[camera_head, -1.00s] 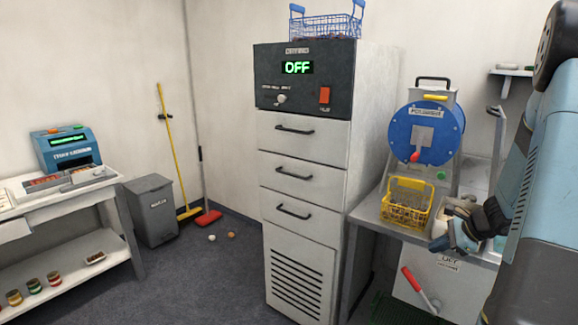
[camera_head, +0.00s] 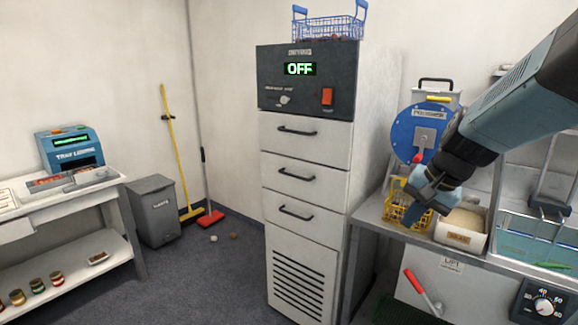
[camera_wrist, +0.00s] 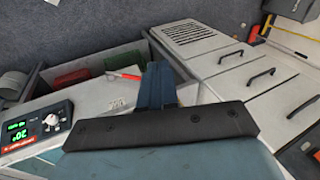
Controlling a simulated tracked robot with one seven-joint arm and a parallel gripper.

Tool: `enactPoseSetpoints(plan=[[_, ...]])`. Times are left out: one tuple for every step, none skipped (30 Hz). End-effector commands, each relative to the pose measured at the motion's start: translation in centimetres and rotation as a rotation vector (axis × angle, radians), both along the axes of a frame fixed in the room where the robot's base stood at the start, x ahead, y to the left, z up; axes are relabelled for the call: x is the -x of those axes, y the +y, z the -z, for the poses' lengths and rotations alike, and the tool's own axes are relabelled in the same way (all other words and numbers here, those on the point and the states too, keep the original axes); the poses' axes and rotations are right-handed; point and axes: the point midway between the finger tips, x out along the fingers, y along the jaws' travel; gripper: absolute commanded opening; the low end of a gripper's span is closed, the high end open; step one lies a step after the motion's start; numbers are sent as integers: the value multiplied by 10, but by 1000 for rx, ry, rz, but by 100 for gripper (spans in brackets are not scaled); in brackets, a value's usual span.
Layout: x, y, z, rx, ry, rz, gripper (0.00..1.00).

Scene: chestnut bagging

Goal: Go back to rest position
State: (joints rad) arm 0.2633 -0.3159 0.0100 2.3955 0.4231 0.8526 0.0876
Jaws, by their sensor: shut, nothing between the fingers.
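My gripper (camera_head: 422,212) is at the right in the head view, above the front of the work counter. It hangs in front of the yellow wire basket (camera_head: 396,212) and partly hides it. Its fingers are shut with nothing between them. In the wrist view the shut blue fingers (camera_wrist: 158,85) point out over the floor and the counter front. My arm reaches in from the upper right and partly covers the blue round polisher (camera_head: 408,125).
A white bin (camera_head: 455,238) and a sink with water (camera_head: 530,248) are on the counter. The tall dryer cabinet (camera_head: 305,165) reading OFF stands left of it, with a blue basket (camera_head: 328,28) on top. A red lever (camera_head: 414,283) juts out below. The floor at left centre is mostly clear.

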Motion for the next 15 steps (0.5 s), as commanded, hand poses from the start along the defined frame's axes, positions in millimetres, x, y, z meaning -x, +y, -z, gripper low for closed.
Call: enactPoseSetpoints(plan=[[10, 6, -7, 34, -21, -45, 0], [16, 9, -11, 56, -31, -72, 0], [24, 12, -15, 85, -45, -104, 0], [29, 14, -18, 107, -56, -131, 0], [35, 16, -22, 129, -67, -155, 0], [43, 18, -26, 159, -83, -189, 0], [48, 19, -28, 180, -93, -213, 0], [54, 21, -31, 203, -104, -237, 0], [62, 22, -35, 232, -120, -269, 0], [67, 23, -38, 253, -131, -291, 0], [73, 24, -40, 276, -142, -314, 0], [80, 25, -43, 305, -156, -342, 0], [85, 25, -45, 324, -167, -363, 0], [90, 25, -47, 344, -177, -381, 0], [95, 25, -49, 368, -189, -403, 0]])
